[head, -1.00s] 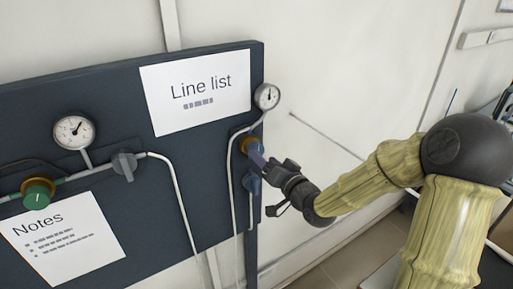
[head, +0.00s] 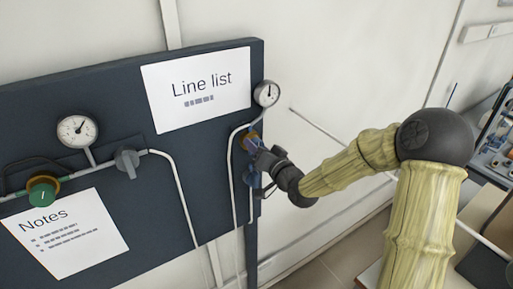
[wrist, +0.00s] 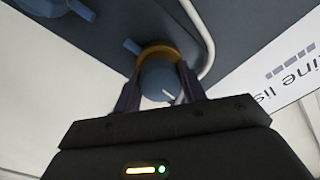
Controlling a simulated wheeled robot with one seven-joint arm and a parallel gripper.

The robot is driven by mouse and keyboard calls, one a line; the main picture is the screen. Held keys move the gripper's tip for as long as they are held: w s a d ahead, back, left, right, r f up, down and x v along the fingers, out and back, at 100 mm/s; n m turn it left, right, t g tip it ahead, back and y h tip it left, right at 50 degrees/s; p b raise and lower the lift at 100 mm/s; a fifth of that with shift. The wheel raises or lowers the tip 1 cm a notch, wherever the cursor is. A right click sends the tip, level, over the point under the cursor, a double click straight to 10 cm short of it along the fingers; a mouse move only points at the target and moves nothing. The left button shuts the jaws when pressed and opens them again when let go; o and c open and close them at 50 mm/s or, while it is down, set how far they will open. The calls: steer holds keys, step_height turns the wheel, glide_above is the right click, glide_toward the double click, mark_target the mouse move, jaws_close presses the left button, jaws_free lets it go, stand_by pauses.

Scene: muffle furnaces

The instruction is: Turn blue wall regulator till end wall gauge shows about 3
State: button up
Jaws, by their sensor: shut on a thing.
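The blue wall regulator (wrist: 160,82), with a brass-coloured collar and a white mark on its face, sits near the right end of the dark panel. My gripper (head: 257,150) is at it, and in the wrist view its two fingers (wrist: 160,92) are closed on either side of the knob. In the head view the gripper mostly hides the knob. The end wall gauge (head: 266,93) is a small round white dial above the regulator. Its needle points roughly straight up; the numbers are too small to read.
A second gauge (head: 77,131), a green regulator (head: 42,191) and a grey valve (head: 127,160) are on the panel's left. A blue valve (wrist: 50,6) sits close to the regulator. White pipes run down the panel. A cluttered bench (head: 490,190) stands at the right.

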steer(key=shift+f+b, duration=0.15)
steer(key=shift+b, duration=0.6)
steer(key=o, duration=1)
steer(key=shift+b+v, duration=4.6)
steer(key=shift+v, duration=4.15)
